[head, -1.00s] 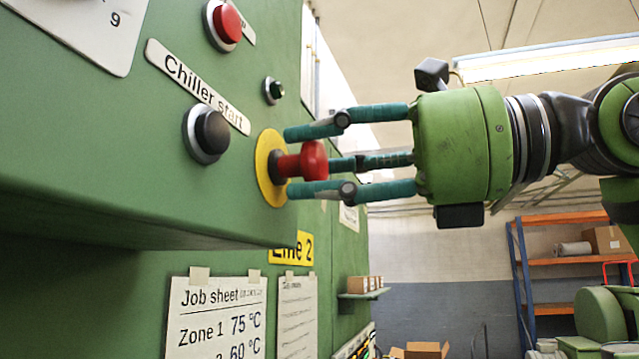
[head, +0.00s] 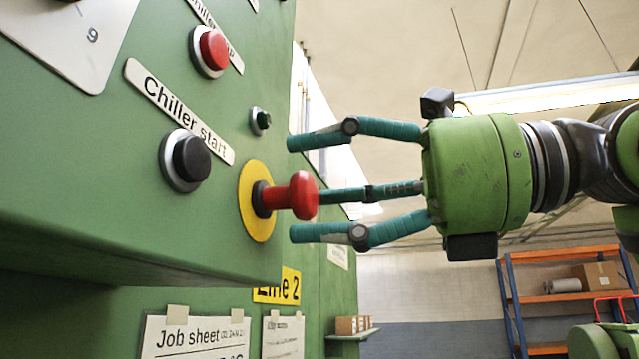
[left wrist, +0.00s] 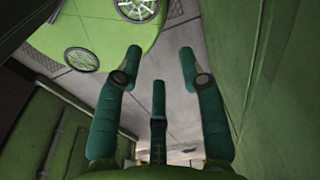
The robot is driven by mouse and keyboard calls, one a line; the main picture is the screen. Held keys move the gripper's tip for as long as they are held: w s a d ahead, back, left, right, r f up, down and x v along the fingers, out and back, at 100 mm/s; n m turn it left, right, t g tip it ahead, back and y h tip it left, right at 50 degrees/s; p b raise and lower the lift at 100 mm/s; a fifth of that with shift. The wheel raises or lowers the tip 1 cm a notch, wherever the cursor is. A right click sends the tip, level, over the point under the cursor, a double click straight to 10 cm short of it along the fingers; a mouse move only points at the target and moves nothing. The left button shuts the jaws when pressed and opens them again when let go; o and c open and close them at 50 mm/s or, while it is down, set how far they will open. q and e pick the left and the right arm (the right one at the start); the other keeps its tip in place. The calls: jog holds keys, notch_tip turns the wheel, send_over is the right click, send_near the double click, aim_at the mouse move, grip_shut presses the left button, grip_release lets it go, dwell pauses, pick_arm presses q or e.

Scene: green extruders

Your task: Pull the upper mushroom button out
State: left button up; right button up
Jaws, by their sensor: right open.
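The red mushroom button (head: 303,195) stands out on its stem from a round yellow plate (head: 256,222) on the green panel, in the head view. My right gripper (head: 304,190) comes in from the right. Its fingers are spread, one above the button, one below it, and one reaching behind the head. None visibly clamps the button; whether the rear finger touches it I cannot tell. My left gripper (left wrist: 160,68) shows in the left wrist view with its fingers apart and nothing between them. No second mushroom button shows.
Near the mushroom button are a black button (head: 191,158) labelled Chiller start, a red button (head: 213,49) and a small dark green lamp (head: 260,120). The panel's lower edge overhangs a recessed wall with a job sheet (head: 194,337). Open space lies right of the panel.

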jog(key=v, duration=1.1)
jog(key=shift+d, duration=0.2)
jog(key=shift+s+r, duration=0.1)
jog(key=shift+s, duration=0.05)
